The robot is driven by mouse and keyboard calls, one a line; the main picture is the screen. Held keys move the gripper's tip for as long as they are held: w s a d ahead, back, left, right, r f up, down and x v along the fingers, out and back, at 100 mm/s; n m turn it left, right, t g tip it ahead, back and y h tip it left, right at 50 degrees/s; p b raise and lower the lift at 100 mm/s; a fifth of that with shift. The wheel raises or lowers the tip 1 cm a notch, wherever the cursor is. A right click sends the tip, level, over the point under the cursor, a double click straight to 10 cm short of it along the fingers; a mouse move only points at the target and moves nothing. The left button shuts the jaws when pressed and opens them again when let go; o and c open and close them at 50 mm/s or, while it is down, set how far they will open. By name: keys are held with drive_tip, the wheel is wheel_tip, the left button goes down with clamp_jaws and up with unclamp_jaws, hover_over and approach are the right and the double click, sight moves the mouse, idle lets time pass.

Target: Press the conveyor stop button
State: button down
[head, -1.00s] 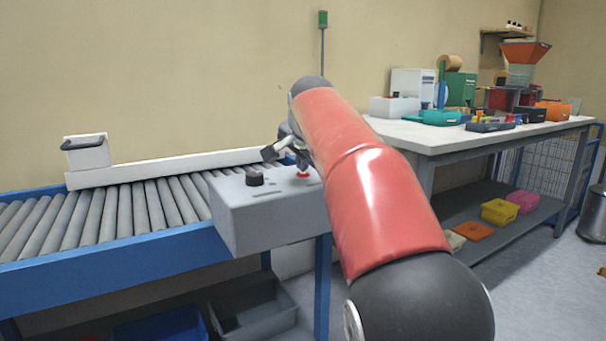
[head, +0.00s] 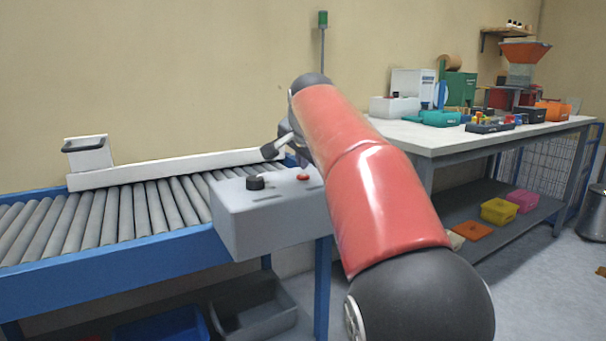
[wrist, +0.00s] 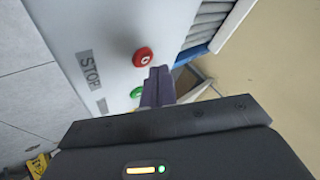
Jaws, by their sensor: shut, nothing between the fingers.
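The red stop button (head: 303,178) sits on top of the grey control box (head: 262,220) at the conveyor's end. In the wrist view the red button (wrist: 143,58) is beside a STOP label (wrist: 89,70), with a green button (wrist: 137,93) nearby. My gripper (wrist: 158,71) is shut and empty, its dark fingertips just beside the red button in that view. I cannot tell the exact gap between them. In the head view my red arm hides most of the gripper.
A black knob (head: 255,183) stands up on the box, left of the red button. The roller conveyor (head: 130,207) runs left from the box. A workbench (head: 470,136) with bins stands at the right. A pole behind carries a green light (head: 323,19).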

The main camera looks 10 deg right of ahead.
sight(303, 177)
drive_tip(key=shift+r, duration=0.1)
wheel_tip(303, 177, up, 5)
drive_tip(key=p, duration=0.5)
idle(0.5)
